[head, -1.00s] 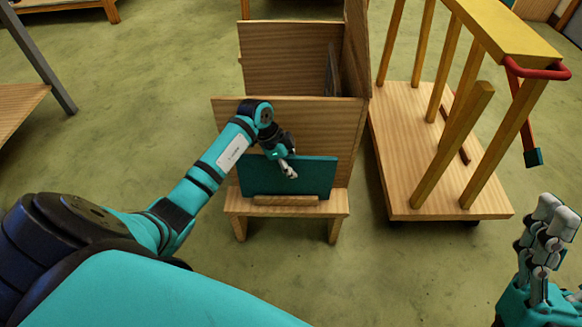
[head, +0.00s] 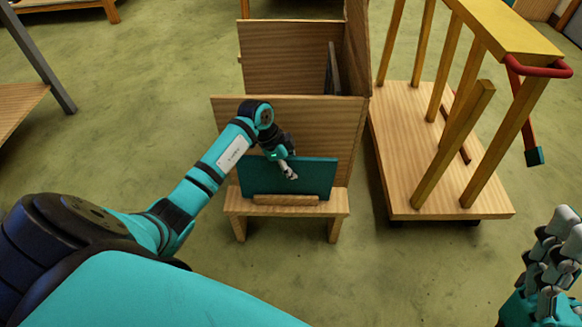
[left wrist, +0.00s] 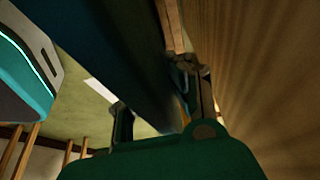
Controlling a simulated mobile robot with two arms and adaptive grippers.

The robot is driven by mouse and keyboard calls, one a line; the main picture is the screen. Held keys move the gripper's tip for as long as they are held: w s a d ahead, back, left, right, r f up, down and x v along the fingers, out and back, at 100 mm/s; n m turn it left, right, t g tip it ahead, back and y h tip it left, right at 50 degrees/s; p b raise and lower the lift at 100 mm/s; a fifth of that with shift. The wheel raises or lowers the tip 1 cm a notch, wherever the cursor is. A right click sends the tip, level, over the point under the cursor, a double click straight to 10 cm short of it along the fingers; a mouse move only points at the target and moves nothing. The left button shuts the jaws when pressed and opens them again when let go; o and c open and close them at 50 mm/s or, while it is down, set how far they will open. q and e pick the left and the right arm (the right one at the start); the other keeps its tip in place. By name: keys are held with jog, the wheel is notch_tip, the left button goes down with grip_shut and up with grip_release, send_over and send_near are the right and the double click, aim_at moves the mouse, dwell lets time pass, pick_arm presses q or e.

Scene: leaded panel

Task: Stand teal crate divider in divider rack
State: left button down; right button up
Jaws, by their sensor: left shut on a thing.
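The teal crate divider (head: 315,178) stands upright on its long edge on a low wooden ledge, behind a short wooden rail (head: 286,200). My left gripper (head: 290,173) is shut on its upper part. In the left wrist view the divider (left wrist: 125,60) runs as a dark panel between the two fingers (left wrist: 158,105). The wooden rack (head: 290,55) has upright boards, and a dark panel (head: 332,72) stands in its rear bay. I cannot tell whether the divider touches the board behind it. My right gripper (head: 555,255) is at the right edge, partly cut off.
A wooden cart (head: 397,165) with yellow posts and a red handle (head: 540,71) stands close to the right of the rack. A wooden shelf (head: 18,105) with a grey post is at the left. The green floor in front of the ledge is clear.

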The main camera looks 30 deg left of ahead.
pick_arm(q)
jog(key=c, duration=1.2)
grip_release()
